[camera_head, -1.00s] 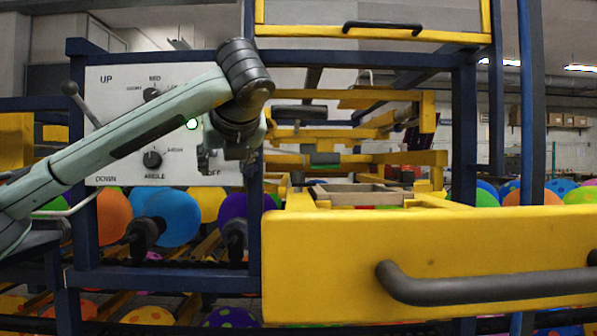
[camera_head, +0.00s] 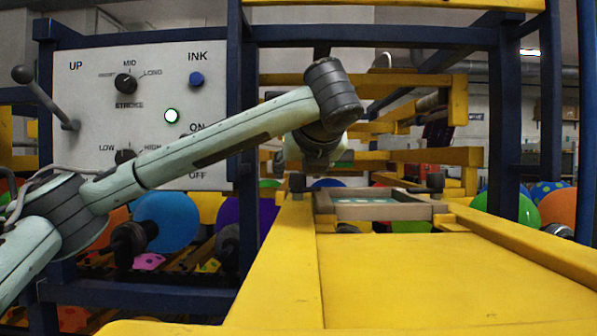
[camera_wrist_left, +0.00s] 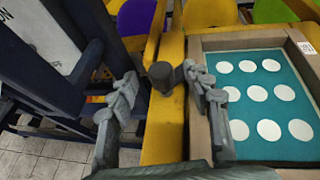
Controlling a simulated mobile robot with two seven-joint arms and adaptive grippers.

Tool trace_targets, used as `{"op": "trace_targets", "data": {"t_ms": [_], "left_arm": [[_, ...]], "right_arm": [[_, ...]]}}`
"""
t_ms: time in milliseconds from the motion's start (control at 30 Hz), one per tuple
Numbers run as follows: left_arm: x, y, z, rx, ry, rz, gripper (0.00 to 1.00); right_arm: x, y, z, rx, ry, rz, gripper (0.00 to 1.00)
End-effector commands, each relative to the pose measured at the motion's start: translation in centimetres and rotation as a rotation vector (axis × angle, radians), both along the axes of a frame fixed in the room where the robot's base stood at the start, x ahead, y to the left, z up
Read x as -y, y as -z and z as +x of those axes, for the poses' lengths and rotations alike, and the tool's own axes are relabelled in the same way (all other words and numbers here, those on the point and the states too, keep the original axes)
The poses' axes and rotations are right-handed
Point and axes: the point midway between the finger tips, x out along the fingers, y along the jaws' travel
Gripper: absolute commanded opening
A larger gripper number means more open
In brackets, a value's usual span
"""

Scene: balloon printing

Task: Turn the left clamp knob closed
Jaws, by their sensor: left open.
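The left clamp knob (camera_head: 297,183) is a small dark knob on the yellow frame, just left of the screen frame (camera_head: 325,203). It also shows in the left wrist view (camera_wrist_left: 162,77). My left gripper (camera_wrist_left: 159,94) is open, with one finger on each side of the knob in that view. I cannot tell whether either finger touches it. In the head view the fingers are hidden behind my own wrist. A second dark knob (camera_head: 435,182) stands right of the screen frame. My right gripper is not in view.
A white control panel (camera_head: 95,148) with dials and a lever stands at the left. Blue posts (camera_head: 508,120) and yellow rails (camera_head: 545,235) surround the work area. Balloons (camera_head: 165,218) hang below the panel. The wide yellow surface (camera_head: 400,280) in front is clear.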

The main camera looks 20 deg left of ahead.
Motion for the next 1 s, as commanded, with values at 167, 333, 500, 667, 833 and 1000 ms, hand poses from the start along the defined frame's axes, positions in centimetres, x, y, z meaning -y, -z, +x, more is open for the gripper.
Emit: {"op": "trace_targets", "data": {"t_ms": [167, 333, 500, 667, 833, 1000], "left_arm": [[-1.1, 0.8, 2.0, -0.001, -0.002, 0.0, 0.49], [-1.4, 1.2, 2.7, 0.0, 0.0, 0.0, 0.49], [-1.4, 1.3, 2.8, 0.0, 0.0, 0.0, 0.49], [-1.4, 1.3, 2.7, 0.0, 0.0, 0.0, 0.37], [-1.4, 1.3, 2.7, 0.0, 0.001, 0.0, 0.16], [-1.4, 1.3, 2.7, 0.0, 0.0, 0.0, 0.0]], "right_arm": [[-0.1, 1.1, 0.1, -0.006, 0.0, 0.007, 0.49], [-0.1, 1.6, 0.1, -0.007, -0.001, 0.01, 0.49], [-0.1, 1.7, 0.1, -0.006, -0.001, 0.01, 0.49], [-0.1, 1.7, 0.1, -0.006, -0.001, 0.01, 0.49], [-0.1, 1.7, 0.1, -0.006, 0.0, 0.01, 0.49], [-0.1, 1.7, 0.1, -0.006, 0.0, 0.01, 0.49]]}}
